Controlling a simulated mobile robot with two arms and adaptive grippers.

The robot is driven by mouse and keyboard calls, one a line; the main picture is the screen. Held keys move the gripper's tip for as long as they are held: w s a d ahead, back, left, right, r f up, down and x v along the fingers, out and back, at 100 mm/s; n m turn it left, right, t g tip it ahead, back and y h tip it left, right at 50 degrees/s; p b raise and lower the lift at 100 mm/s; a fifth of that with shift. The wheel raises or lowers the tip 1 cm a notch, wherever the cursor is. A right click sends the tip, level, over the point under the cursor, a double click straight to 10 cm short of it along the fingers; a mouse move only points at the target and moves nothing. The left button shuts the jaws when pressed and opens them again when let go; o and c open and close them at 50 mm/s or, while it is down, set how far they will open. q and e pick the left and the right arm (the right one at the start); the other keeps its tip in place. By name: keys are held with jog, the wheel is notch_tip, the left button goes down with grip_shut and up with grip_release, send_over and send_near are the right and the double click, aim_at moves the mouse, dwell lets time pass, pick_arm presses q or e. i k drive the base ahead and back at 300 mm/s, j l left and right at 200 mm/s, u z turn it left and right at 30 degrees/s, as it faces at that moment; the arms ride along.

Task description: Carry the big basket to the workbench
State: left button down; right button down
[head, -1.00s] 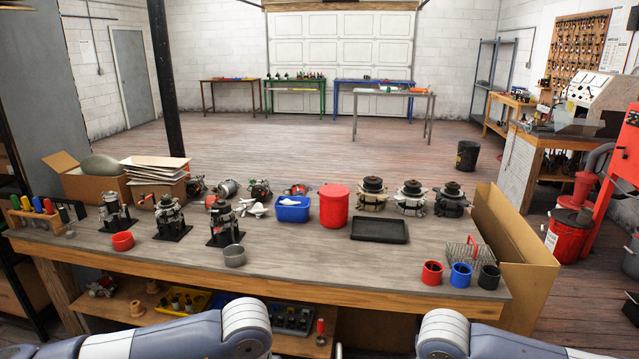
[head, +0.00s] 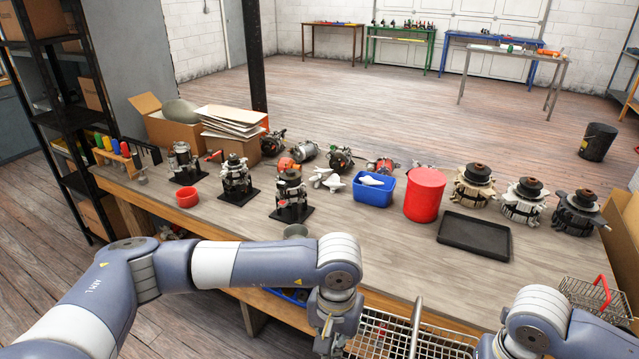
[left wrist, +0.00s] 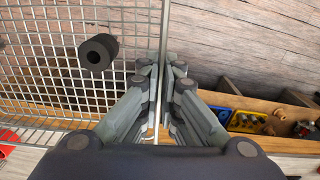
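The big wire basket (head: 405,330) is at the bottom of the head view, in front of the near edge of the workbench (head: 390,270), with an upright metal bar showing. In the left wrist view its mesh (left wrist: 60,85) fills the left side, with a dark hollow cylinder (left wrist: 98,52) against the mesh. My left gripper (left wrist: 163,68) has its fingers on both sides of the basket's thin edge, closed against it. In the head view my left arm hides part of the basket. My right arm shows at the lower right; its gripper is out of frame.
A small wire basket with a red handle (head: 603,292) stands at the bench's right. A black tray (head: 474,236), red canister (head: 424,195), blue bin (head: 374,189) and several alternators crowd the back. The bench's front middle is mostly clear. A lower shelf holds a yellow bin (left wrist: 247,122).

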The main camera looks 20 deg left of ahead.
aim_at(439, 273)
jog(key=i, duration=0.9)
jog(key=i+j+z, duration=0.1)
jog(key=i+z, duration=0.15)
jog(key=i, duration=0.3)
